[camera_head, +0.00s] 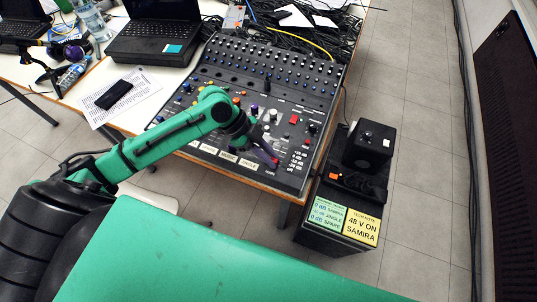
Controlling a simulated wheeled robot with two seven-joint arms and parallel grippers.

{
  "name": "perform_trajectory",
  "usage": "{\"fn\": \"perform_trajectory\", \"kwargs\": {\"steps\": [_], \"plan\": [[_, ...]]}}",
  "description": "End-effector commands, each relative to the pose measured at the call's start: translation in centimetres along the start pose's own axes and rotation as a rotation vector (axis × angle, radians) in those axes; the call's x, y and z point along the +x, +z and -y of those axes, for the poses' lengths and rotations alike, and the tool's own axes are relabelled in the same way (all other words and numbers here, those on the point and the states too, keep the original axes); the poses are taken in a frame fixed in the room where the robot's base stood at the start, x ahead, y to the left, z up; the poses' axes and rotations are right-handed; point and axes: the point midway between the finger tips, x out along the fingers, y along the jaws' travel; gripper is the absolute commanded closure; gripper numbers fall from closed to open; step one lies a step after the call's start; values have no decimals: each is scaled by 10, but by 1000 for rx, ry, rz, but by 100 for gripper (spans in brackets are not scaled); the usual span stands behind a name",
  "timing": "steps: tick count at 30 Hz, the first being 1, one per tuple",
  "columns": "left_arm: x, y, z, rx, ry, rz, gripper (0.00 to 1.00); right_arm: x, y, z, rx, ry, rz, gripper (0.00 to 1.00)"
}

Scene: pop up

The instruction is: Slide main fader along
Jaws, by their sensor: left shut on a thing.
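The mixing console (318,89), a black board with rows of coloured knobs, lies on the white table. Its main fader is at the near edge, by the label row, and is mostly hidden behind my gripper. My left gripper (271,160), with purple fingers, reaches down onto the console's near right part from the left. It is shut on the main fader, though the fingers cover the contact. My right gripper is not in view.
A black box (369,147) stands on a dark case with green and yellow labels (361,226), right of the console. A laptop (155,38), a phone (114,95) on paper and tangled cables (300,38) lie on the table. Floor is open at right.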

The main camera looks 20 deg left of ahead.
Motion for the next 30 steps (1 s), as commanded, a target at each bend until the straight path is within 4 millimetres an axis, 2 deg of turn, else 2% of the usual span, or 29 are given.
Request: {"fn": "perform_trajectory", "kwargs": {"steps": [21,22,24,30], "plan": [[-2,-2,47,4,-10,-4,100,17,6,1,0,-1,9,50],[-3,-2,46,4,-9,-3,72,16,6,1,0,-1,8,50],[-3,-2,46,3,-8,-3,48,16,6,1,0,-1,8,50],[-2,-1,45,2,-5,-2,48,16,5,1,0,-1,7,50]]}}
